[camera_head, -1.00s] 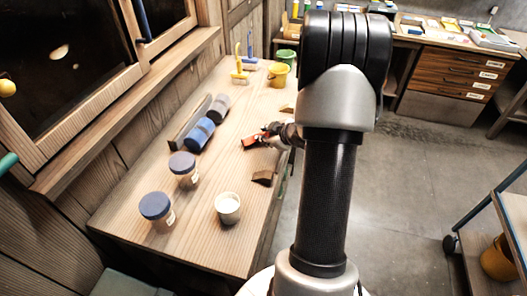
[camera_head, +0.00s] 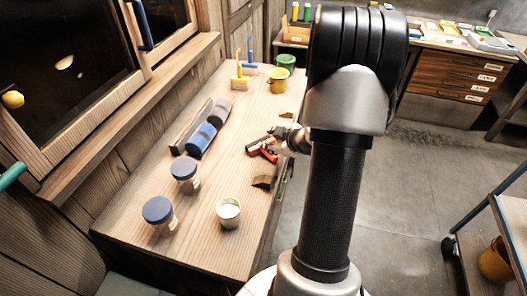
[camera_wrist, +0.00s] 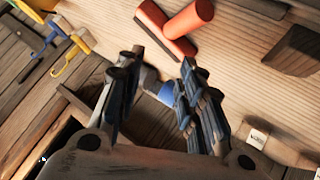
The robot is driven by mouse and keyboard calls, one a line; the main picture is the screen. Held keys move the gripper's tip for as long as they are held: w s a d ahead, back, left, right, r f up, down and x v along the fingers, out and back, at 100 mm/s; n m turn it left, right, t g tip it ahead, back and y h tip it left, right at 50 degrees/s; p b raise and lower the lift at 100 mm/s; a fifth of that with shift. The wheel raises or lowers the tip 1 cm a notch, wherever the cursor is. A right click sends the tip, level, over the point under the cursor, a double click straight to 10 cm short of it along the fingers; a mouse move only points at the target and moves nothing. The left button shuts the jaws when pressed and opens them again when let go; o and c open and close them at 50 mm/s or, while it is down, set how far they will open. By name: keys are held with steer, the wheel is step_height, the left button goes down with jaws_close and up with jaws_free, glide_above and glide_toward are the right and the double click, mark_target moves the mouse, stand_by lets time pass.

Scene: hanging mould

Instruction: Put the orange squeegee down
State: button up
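The orange squeegee (camera_head: 268,156) lies on the wooden bench, near its right edge. In the wrist view its orange handle (camera_wrist: 190,18) and dark-edged head show at the top, beyond my fingertips. My gripper (camera_wrist: 163,60) is open, its two dark fingers spread apart with clear space between the tips. The squeegee is outside the fingers and looks apart from them. In the head view my gripper (camera_head: 262,142) is just above and beside the squeegee; my arm hides part of the area to its right.
Small brown blocks (camera_head: 263,181) lie near the right edge. Bare wood lies between the cylinders and squeegee.

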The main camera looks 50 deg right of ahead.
steer(key=shift+p+v, duration=1)
steer(key=shift+v, duration=1.05)
steer(key=s+a+r+m+g+h+p, duration=0.1)
steer(key=a+r+g+p, duration=0.15)
steer(key=r+p, duration=0.4)
steer(key=a+r+m+g+h+p, duration=0.1)
steer(key=a+r+m+h+p, duration=0.15)
steer(key=r, duration=0.75)
steer(key=s+a+r+m+g+p, duration=0.1)
steer(key=s+a+r+g, duration=0.15)
steer(key=a+r, duration=0.2)
steer(key=s+a+r+m+g+p, duration=0.1)
steer(key=s+a+r+m, duration=0.1)
steer(key=s+a+r, duration=0.3)
steer(key=s+a+f+n+y+b, duration=0.1)
steer(key=s+a+f+y+b, duration=0.1)
steer(key=a, duration=0.5)
steer(key=s+a+f+t+y+b, duration=0.1)
steer(key=s+a+f+y+b, duration=0.1)
steer(key=a+b, duration=0.2)
steer(key=s+a+f+n+y+b, duration=0.1)
steer(key=s+a+f+y+b, duration=0.1)
steer(key=a, duration=0.8)
steer(key=shift+a+f+n+t+b, duration=0.2)
steer(key=shift+f+n+t+b, duration=0.3)
steer(key=shift+b, duration=0.55)
steer(key=shift+s+d+f+m, duration=0.1)
steer(key=shift+s+d+m, duration=0.05)
steer(key=shift+m, duration=0.1)
